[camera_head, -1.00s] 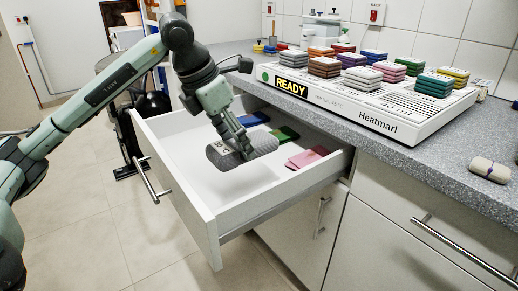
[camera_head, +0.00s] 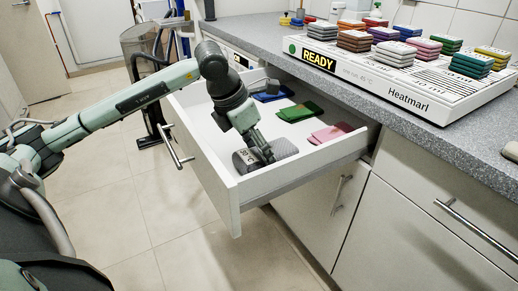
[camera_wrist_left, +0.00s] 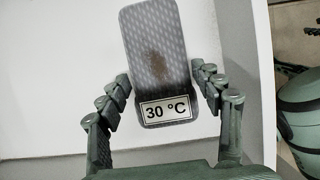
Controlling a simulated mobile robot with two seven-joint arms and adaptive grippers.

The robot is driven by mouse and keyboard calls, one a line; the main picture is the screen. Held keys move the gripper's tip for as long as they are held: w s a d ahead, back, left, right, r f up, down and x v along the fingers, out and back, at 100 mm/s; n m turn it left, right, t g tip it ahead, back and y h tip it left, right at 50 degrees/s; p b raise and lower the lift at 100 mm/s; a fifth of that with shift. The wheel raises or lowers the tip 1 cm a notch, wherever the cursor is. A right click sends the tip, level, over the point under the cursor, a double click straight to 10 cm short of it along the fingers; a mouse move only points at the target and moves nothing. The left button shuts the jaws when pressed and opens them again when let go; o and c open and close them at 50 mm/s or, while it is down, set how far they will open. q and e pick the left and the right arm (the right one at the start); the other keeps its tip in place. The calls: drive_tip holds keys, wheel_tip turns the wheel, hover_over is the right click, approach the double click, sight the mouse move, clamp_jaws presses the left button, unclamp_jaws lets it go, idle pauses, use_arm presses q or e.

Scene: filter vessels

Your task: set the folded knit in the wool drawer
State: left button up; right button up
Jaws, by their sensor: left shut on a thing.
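The folded knit (camera_head: 285,147) is a grey rounded slab with a white label reading "30 °C". It is inside the open white drawer (camera_head: 325,157), low near the front corner; I cannot tell whether it touches the floor. My left gripper (camera_head: 262,155) reaches down into the drawer and is shut on the knit. In the left wrist view the knit (camera_wrist_left: 158,45) shows a brownish patch, with the label at its near end and fingers on both sides. My right gripper is not in view.
Blue (camera_head: 271,94), green (camera_head: 299,112) and pink (camera_head: 331,133) folded pieces lie along the drawer's counter side. The countertop above holds a white "Heatmarl" unit (camera_head: 430,108) reading READY, with several coloured stacks on it. The drawer's left-middle floor is clear.

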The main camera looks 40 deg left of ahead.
use_arm(q)
drive_tip(key=shift+f, duration=0.1)
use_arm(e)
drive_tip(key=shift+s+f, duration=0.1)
use_arm(q)
drive_tip(key=o, duration=1.2)
drive_tip(key=shift+c, duration=0.2)
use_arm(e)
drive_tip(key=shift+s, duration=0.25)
use_arm(q)
drive_tip(key=shift+r, duration=0.2)
drive_tip(key=v, duration=1.1)
drive_tip(key=shift+s+r+b, duration=0.2)
drive_tip(key=shift+r+b, duration=0.1)
drive_tip(key=shift+r, duration=0.1)
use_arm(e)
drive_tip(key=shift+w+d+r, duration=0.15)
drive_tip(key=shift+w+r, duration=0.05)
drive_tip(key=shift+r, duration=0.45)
